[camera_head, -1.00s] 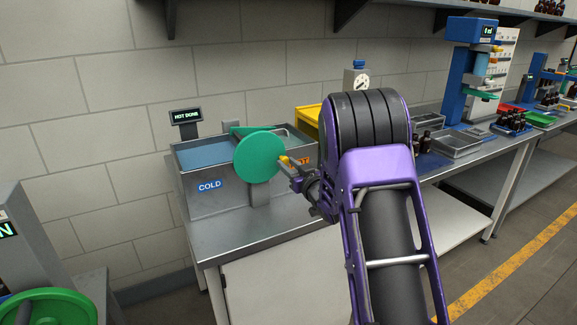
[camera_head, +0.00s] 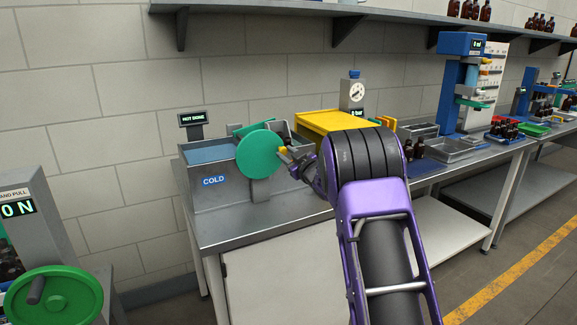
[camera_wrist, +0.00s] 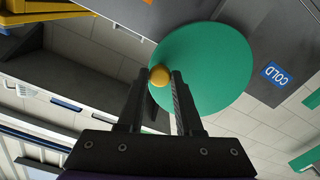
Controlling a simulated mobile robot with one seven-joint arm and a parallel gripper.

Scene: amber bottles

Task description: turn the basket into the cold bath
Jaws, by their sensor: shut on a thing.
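The cold bath (camera_head: 213,192) is a grey tank with blue water (camera_head: 205,153) and a blue COLD label, at the left end of the bench. A green disc (camera_head: 259,155) with a yellow knob (camera_head: 283,150) at its right edge stands at the tank's front. The disc (camera_wrist: 208,68) and knob (camera_wrist: 160,75) also show in the wrist view. My gripper (camera_head: 287,153) is at the knob; in the wrist view its fingers (camera_wrist: 162,76) close around it. A green bar (camera_head: 252,127) shows behind the disc; the basket itself is mostly hidden by the disc and my arm.
A HOT DONE display (camera_head: 192,119) stands behind the tank. A yellow box (camera_head: 335,121) and a gauge (camera_head: 354,92) are to the right. A green handwheel (camera_head: 54,296) is at lower left. The bench top (camera_head: 250,224) before the tank is clear.

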